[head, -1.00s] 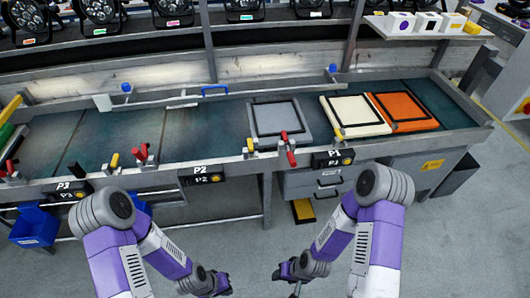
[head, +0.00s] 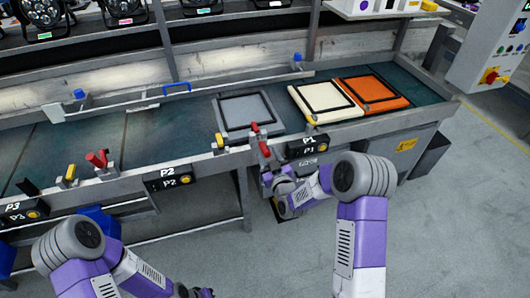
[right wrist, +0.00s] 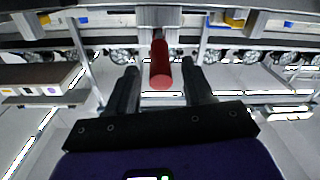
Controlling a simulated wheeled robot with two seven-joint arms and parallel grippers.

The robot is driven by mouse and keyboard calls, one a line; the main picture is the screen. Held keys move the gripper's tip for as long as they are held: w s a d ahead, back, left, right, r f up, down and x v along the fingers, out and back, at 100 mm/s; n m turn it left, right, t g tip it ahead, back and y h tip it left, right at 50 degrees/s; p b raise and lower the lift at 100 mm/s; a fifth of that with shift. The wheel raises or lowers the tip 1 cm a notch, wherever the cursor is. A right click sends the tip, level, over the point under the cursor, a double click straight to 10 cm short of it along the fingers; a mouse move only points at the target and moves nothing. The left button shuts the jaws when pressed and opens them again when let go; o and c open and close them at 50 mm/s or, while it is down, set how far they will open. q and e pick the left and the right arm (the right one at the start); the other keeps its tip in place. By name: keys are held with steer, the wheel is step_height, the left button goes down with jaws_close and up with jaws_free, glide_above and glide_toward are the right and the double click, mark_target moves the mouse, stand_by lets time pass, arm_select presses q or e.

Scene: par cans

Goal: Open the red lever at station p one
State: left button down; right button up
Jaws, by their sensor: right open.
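The red lever (head: 264,149) at station P1 stands at the bench's front edge, left of the P1 label box (head: 308,146). My right gripper (head: 266,167) is just in front of and below the lever. In the right wrist view, the lever's red handle (right wrist: 160,66) points towards the camera, between the two dark fingers of my right gripper (right wrist: 160,80). Gaps show on both sides of it, and the fingers are open. My left gripper (head: 200,293) is low at the bottom edge, partly cut off, and its fingers are not clear.
A yellow lever (head: 220,141) stands just left of the red one. A grey framed panel (head: 245,112), a cream panel (head: 320,102) and an orange panel (head: 372,92) lie on the bench. Station P2's label box (head: 168,178) is further left. The floor at right is clear.

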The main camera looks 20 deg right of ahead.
mark_target(260, 141)
steer(key=shift+w+a, duration=0.15)
steer(key=shift+w, duration=1.5)
jaws_close()
